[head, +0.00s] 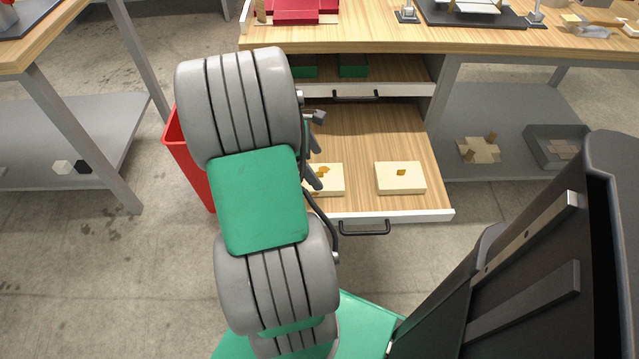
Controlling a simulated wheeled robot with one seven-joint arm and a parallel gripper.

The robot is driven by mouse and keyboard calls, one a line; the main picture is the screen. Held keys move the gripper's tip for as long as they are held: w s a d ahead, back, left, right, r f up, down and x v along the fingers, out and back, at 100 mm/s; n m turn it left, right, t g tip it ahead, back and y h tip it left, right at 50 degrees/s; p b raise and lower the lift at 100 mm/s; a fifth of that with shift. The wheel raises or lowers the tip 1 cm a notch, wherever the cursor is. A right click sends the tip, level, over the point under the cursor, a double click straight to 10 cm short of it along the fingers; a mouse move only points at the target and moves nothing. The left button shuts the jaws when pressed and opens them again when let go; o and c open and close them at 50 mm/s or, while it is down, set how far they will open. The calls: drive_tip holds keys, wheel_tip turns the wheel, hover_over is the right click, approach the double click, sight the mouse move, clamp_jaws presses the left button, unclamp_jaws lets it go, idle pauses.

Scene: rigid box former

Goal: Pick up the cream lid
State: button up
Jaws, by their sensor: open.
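Two cream box-like pieces lie in the open drawer (360,140). The left cream piece (334,181) has orange marks and is partly hidden by my arm and gripper. The right cream piece (400,180) shows whole, flat, with one small orange mark on top. I cannot tell for certain which one is the cream lid. My gripper (317,165) is mostly hidden behind my grey and green arm. Its dark fingers show open over the left side of the drawer, close to the left piece. I cannot tell whether they touch it.
The drawer front (390,216) with its dark handle sticks out below the workbench (400,40). An upper drawer (390,88) holds green pieces. A red bin (185,150) stands left of the drawer. Wooden parts and a grey tray (545,148) lie on the right shelf.

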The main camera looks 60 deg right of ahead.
sight(320, 173)
drive_tip(key=b+x, duration=0.1)
drive_tip(key=x, duration=0.3)
drive_tip(key=shift+a, duration=0.15)
drive_tip(key=c, duration=1.2)
wheel_tip(320, 173, up, 18)
drive_tip(key=p, duration=0.7)
drive_tip(key=shift+r, duration=0.1)
